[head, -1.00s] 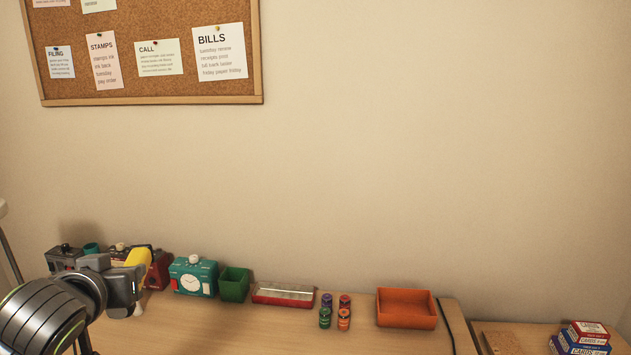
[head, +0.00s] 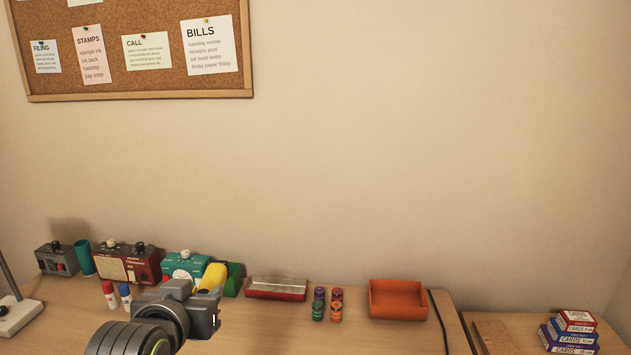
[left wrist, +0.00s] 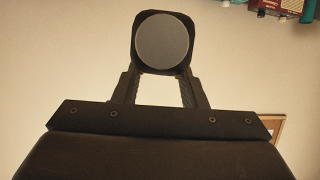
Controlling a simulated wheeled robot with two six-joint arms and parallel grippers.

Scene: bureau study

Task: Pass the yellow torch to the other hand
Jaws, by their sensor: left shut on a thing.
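The yellow torch (head: 214,275) shows above the dark jaws of my left gripper (head: 208,296) in the head view. My left gripper is shut on it, low in the picture and left of centre, in front of the teal clock box and the green bin. In the left wrist view the torch's round grey end (left wrist: 163,52) faces the camera between the two fingers (left wrist: 160,88). The jaws hide the rest of the torch. My right gripper is in neither view.
Along the wall stand a grey box (head: 56,259), teal cup (head: 84,258), red box (head: 128,264), teal clock box (head: 184,265), green bin (head: 234,279), red tray (head: 277,290), small jars (head: 319,305) and orange tray (head: 398,300). Card boxes (head: 570,331) sit at right. The front middle desk is clear.

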